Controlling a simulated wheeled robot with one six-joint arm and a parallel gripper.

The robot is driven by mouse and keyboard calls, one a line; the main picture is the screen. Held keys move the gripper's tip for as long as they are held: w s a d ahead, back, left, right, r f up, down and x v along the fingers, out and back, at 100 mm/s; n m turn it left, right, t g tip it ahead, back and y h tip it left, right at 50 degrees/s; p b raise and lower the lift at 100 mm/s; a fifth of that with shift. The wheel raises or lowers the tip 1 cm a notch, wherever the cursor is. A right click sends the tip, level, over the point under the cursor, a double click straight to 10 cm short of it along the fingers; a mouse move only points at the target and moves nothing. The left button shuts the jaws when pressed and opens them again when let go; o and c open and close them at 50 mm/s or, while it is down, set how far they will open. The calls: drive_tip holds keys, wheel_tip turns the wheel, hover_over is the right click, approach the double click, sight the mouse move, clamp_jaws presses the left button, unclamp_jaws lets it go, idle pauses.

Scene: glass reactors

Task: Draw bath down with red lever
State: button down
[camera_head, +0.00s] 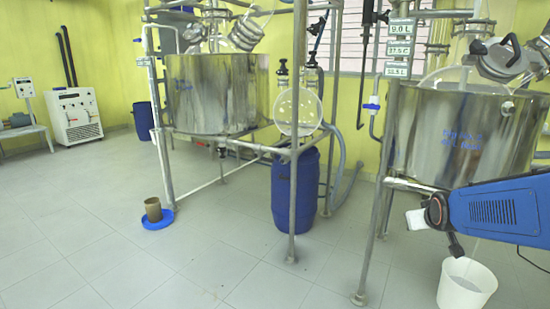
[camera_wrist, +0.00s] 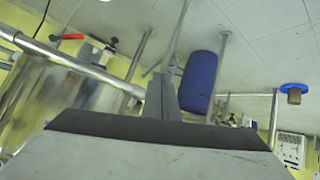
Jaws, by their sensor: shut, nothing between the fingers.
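The right steel bath (camera_head: 462,140) stands in a pipe frame, with a glass vessel (camera_head: 465,78) in it. The red lever (camera_wrist: 70,36) shows at the upper left of the wrist view, by a pipe near the steel bath wall (camera_wrist: 45,85). I cannot make out the lever in the head view. My gripper (camera_head: 456,246) is shut and empty, below the right bath and just above a white bucket (camera_head: 467,287). In the wrist view my gripper's fingers (camera_wrist: 164,84) are apart from the lever, which lies to their left.
A frame leg (camera_head: 372,240) stands left of my gripper. A blue barrel (camera_head: 295,190) stands under the left frame and also shows in the wrist view (camera_wrist: 200,82). A brown pot (camera_head: 153,208) sits on a blue dish (camera_head: 158,222).

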drive_tip(key=s+a+f+g+y, duration=0.1)
drive_tip(key=s+a, duration=0.3)
drive_tip(key=s, duration=0.5)
drive_tip(key=s+a+f+g, duration=0.1)
drive_tip(key=s+a, duration=0.4)
drive_tip(key=s, duration=0.5)
drive_tip(key=s+a+g+y, duration=0.1)
drive_tip(key=s+a+g, duration=0.2)
drive_tip(key=s, duration=0.6)
drive_tip(key=shift+s+a+f+y, duration=0.3)
drive_tip(key=shift+s+a+f, duration=0.1)
drive_tip(key=shift+a, duration=0.3)
